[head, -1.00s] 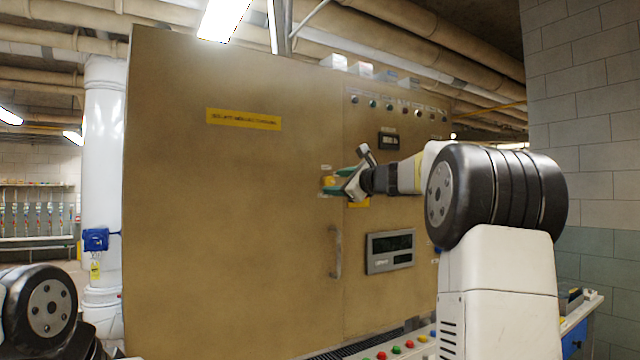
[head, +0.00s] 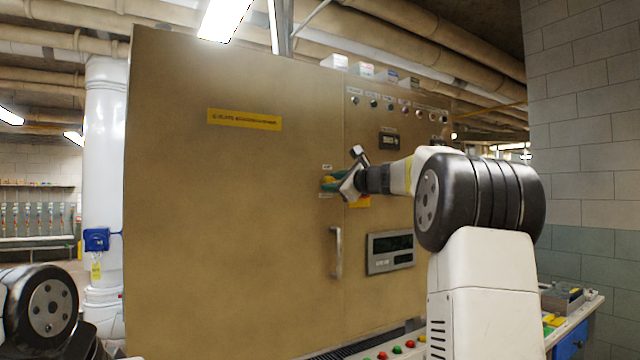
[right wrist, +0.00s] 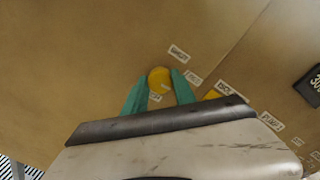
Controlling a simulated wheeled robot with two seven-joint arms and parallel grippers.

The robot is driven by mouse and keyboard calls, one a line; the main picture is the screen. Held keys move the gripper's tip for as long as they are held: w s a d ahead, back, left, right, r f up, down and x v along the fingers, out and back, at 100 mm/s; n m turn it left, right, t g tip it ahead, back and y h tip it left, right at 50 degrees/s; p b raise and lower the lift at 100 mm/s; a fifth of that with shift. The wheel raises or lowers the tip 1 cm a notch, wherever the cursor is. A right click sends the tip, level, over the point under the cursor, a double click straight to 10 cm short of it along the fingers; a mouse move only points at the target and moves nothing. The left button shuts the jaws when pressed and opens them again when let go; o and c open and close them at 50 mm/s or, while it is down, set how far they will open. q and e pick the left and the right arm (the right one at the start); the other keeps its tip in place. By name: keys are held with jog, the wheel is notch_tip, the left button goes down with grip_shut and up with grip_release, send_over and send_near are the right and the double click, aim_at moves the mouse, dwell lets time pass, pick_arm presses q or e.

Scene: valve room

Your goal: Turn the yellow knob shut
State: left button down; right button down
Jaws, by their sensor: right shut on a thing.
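The yellow knob (right wrist: 160,79) sits on the face of the brown cabinet (head: 230,220). In the right wrist view it lies between the two green fingertips of my right gripper (right wrist: 161,92), which is shut on it. In the head view my right gripper (head: 334,183) reaches the cabinet from the right, and its fingers largely hide the knob. Small white labels surround the knob, some partly covered by the fingers. My left gripper is not in view; only part of my left arm shows at the lower left.
A cabinet handle (head: 336,252) is below the knob. A grey display panel (head: 391,250) sits to its right. A row of small indicators (head: 404,108) runs along the top. A console with coloured buttons (head: 397,349) stands at the bottom. A white pipe (head: 104,180) stands left.

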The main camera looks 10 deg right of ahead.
jog(key=shift+n, duration=0.3)
jog(key=shift+a+f+n+h, duration=0.1)
jog(key=shift+n+h, duration=0.1)
jog(key=shift+n, duration=4)
jog(key=shift+f+n+h, duration=0.1)
jog(key=shift+n+h, duration=0.1)
jog(key=shift+n, duration=4)
jog(key=c, duration=1)
grip_release()
jog(key=shift+r, duration=0.1)
jog(key=v, duration=0.8)
